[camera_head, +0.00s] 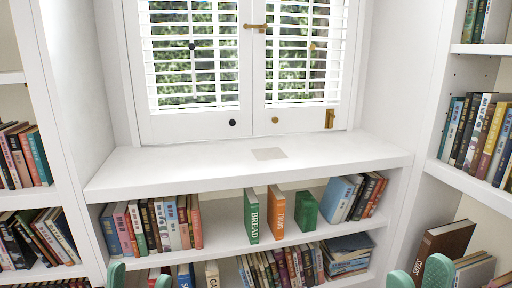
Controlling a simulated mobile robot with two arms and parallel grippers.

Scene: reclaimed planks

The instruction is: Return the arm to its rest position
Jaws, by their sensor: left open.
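My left gripper (139,276) shows at the bottom edge, left of centre, as two green fingertips with a gap between them. It is open, and I see nothing held in it. My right gripper (419,275) shows at the bottom edge on the right, also as two green fingertips set apart with nothing visible between them. Both grippers appear in front of the lower bookshelves. The rest of both arms is out of the picture below.
A white window ledge (330,157) with a small grey plate (269,154) is otherwise clear. Below it, a shelf holds several books, including a green one (251,215), an orange one (275,212) and another green one (306,211). Bookcases stand left and right. Shuttered windows (195,60) are behind.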

